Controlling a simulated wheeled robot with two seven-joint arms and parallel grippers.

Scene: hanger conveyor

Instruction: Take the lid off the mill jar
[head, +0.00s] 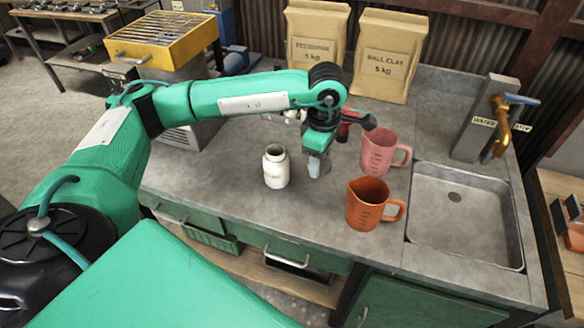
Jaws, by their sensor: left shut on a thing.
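The white mill jar (276,168) stands upright on the grey worktop, and its mouth looks uncovered. My left gripper (316,158) points down just to the right of the jar, apart from it. It is shut on a small pale grey thing (314,168), which looks like the lid; the fingers hide part of it. I cannot tell whether it touches the worktop. My right gripper is not in view.
An orange measuring jug (368,205) and a pink one (379,152) stand right of the gripper. A sink (465,218) lies farther right. Two paper clay bags (390,55) and a yellow-topped box (160,42) stand behind. Worktop left of the jar is clear.

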